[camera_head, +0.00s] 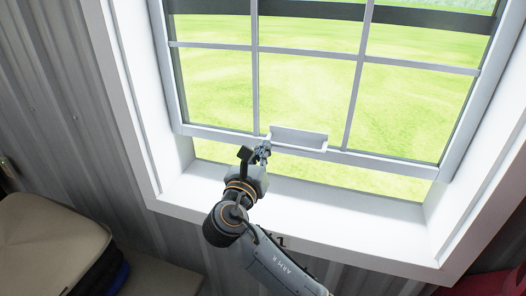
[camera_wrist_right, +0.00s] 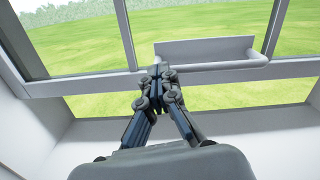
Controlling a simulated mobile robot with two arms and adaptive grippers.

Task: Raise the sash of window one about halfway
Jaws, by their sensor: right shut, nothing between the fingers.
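The window sash (camera_head: 365,158) is a grey-white frame with thin bars, and it is raised a little. A narrow gap (camera_head: 320,174) showing grass lies between its bottom rail and the sill. A pale lift handle (camera_head: 298,138) sits on the bottom rail; it also shows in the right wrist view (camera_wrist_right: 208,52). My right gripper (camera_head: 263,149) is shut and empty at the left end of the handle, by the bottom rail. In the right wrist view its fingertips (camera_wrist_right: 160,72) overlap the rail; I cannot tell whether they touch it. My left gripper is not in view.
The white sill (camera_head: 300,205) and deep side jambs surround the window. A beige padded item (camera_head: 45,245) lies at lower left, and something red (camera_head: 490,284) is at lower right. Corrugated grey wall (camera_head: 60,90) runs to the left.

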